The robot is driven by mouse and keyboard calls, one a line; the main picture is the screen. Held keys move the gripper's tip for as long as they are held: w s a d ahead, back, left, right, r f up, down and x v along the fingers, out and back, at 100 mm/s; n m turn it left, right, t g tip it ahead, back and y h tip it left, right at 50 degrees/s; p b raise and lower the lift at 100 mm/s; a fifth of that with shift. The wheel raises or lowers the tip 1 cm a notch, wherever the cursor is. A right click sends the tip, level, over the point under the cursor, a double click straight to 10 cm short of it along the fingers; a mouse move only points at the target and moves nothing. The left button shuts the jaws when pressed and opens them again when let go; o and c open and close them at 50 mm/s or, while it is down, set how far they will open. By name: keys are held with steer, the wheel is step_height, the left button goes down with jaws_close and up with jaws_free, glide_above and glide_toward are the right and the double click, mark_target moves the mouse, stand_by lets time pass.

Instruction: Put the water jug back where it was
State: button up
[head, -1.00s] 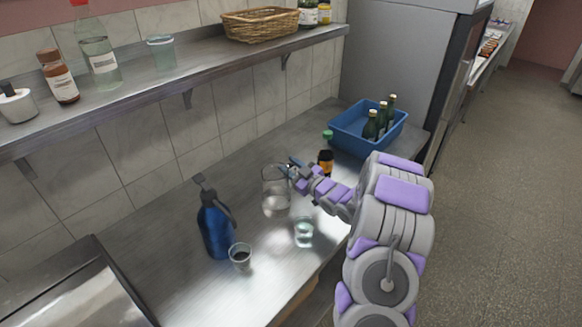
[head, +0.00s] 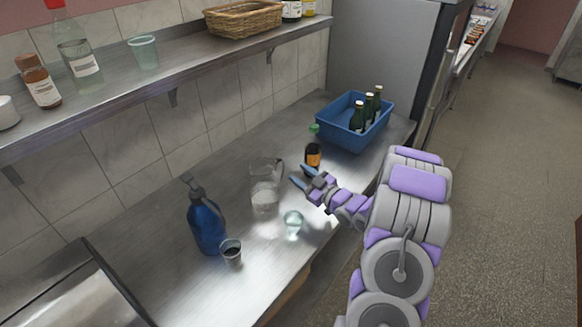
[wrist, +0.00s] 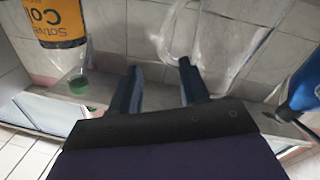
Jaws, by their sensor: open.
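The clear water jug (head: 264,198) stands upright on the steel counter, with some water in its lower part and its handle toward the right. My gripper (head: 301,179) is open and empty, just right of the jug and apart from it in the head view. In the wrist view the gripper's two fingers (wrist: 160,85) are spread with nothing between them. The jug (wrist: 225,35) shows beyond the fingers there, its handle near the right fingertip.
A glass of water (head: 293,222) stands in front of the jug. A dark bottle with an orange label (head: 313,157) is behind my gripper. A blue bottle (head: 207,226) and a small cup (head: 231,251) stand left. A blue crate (head: 343,138) with green bottles sits at the back.

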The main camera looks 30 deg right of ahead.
steer(key=s+a+r+m+g+h, duration=0.1)
steer(key=s+a+r+m+g, duration=0.1)
steer(key=s+a+g, duration=0.4)
steer(key=s+a+r+m+g+h, duration=0.1)
steer(key=s+a+r+g, duration=0.4)
steer(key=s+a, duration=0.7)
steer(key=s+a+r+m+g+h, duration=0.2)
steer(key=s+a+g, duration=0.6)
steer(key=s, duration=1.3)
step_height(320, 180, up, 2)
steer(key=shift+s+a+r+m+g, duration=0.1)
steer(key=shift+s+a+m+g, duration=0.25)
steer(key=shift+a+m, duration=0.3)
steer(key=shift+w+d, duration=0.1)
steer(key=shift+w, duration=0.05)
